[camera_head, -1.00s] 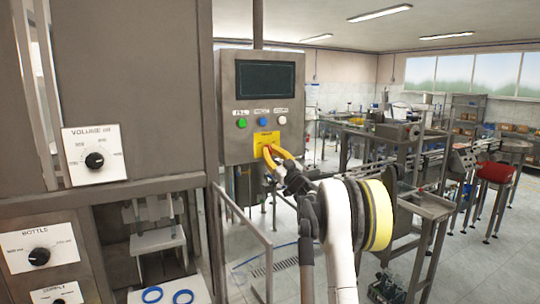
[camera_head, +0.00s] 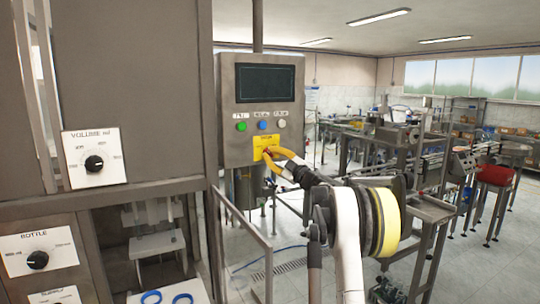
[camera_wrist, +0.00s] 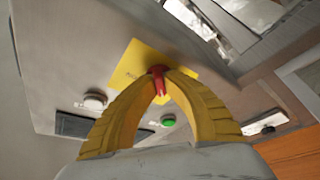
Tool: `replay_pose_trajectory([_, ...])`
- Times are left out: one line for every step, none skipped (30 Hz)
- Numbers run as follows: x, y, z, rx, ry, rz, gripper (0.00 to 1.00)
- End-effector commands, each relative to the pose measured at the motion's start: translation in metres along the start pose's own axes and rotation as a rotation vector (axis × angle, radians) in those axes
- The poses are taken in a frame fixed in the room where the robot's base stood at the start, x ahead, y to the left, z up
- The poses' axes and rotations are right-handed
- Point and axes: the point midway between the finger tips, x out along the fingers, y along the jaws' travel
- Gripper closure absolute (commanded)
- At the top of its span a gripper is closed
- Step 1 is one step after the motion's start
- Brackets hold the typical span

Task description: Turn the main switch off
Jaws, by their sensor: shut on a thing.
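The main switch is a red knob (camera_wrist: 157,83) on a yellow plate (camera_head: 266,141), low on the front of the grey control box (camera_head: 232,100). My gripper (camera_head: 271,152) has yellow fingers and reaches up to the plate from the lower right. In the wrist view, the fingertips (camera_wrist: 160,72) are shut on the red knob, one on each side. The knob's lower part shows between the fingers. In the head view the fingers mostly hide the knob, so its exact angle is hard to tell.
Green (camera_head: 241,126), blue (camera_head: 262,125) and white (camera_head: 282,124) buttons sit just above the plate, under a dark screen (camera_head: 265,82). A metal rail (camera_head: 245,235) stands below the box. A machine with dials (camera_head: 94,163) is at the left.

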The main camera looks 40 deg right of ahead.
Motion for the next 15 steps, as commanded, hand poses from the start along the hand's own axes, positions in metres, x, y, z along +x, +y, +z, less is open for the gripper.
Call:
replay_pose_trajectory([0.0003, 0.0005, -0.0003, -0.003, 0.000, -0.001, 1.00])
replay_pose_trajectory([0.0003, 0.0005, -0.0003, -0.004, 0.000, -0.001, 1.00])
replay_pose_trajectory([0.0003, 0.0005, -0.0002, -0.005, 0.000, -0.002, 1.00])
replay_pose_trajectory([0.0002, 0.0005, -0.0002, -0.006, 0.000, -0.002, 1.00])
replay_pose_trajectory([0.0002, 0.0005, -0.0002, -0.006, 0.000, -0.002, 1.00])
replay_pose_trajectory([0.0002, 0.0005, -0.0002, -0.006, 0.000, -0.002, 1.00])
replay_pose_trajectory([0.0002, 0.0005, -0.0002, -0.006, 0.000, -0.002, 1.00])
replay_pose_trajectory([0.0002, 0.0005, -0.0002, -0.006, 0.000, -0.002, 1.00])
replay_pose_trajectory([0.0002, 0.0005, -0.0002, -0.006, 0.000, -0.002, 1.00])
replay_pose_trajectory([0.0002, 0.0005, -0.0002, -0.005, 0.000, -0.002, 1.00])
replay_pose_trajectory([0.0002, 0.0005, -0.0002, -0.005, 0.000, -0.002, 1.00])
replay_pose_trajectory([0.0002, 0.0005, -0.0002, -0.005, 0.000, -0.001, 1.00])
replay_pose_trajectory([0.0002, 0.0005, -0.0002, -0.005, 0.000, -0.001, 0.84])
replay_pose_trajectory([0.0002, 0.0005, -0.0002, -0.005, 0.000, -0.001, 0.74])
replay_pose_trajectory([0.0002, 0.0005, -0.0001, -0.005, 0.000, -0.002, 0.67])
